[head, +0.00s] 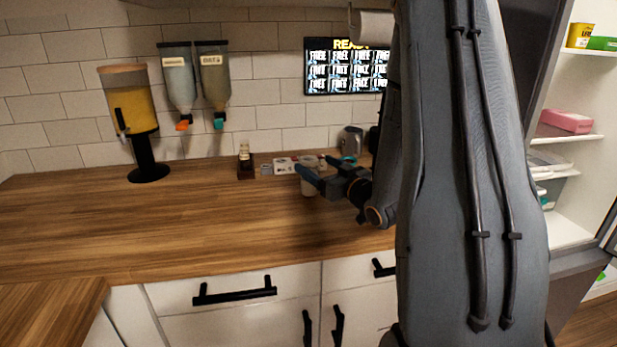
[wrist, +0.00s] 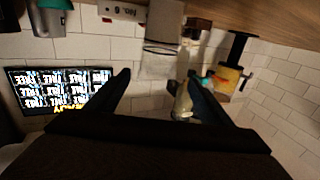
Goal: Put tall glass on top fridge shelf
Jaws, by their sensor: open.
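A pale, clear tall glass (head: 308,187) stands on the wooden counter, partly hidden behind my gripper (head: 314,169) in the head view. In the wrist view, which is upside down, the see-through glass (wrist: 164,25) is ahead of my gripper (wrist: 159,74), roughly in line with the gap. The fingers are spread and nothing is held. I cannot tell whether they reach around the glass. The fridge is open at the right, and its top visible shelf (head: 592,51) holds a yellow tub (head: 580,35) and a green box (head: 603,43).
Small items, including a brown bottle (head: 245,163) and a metal pitcher (head: 352,139), stand near the glass at the wall. A juice dispenser (head: 133,115) stands at the left. The counter's front (head: 190,225) is clear. A pink box (head: 566,121) sits on a lower fridge shelf.

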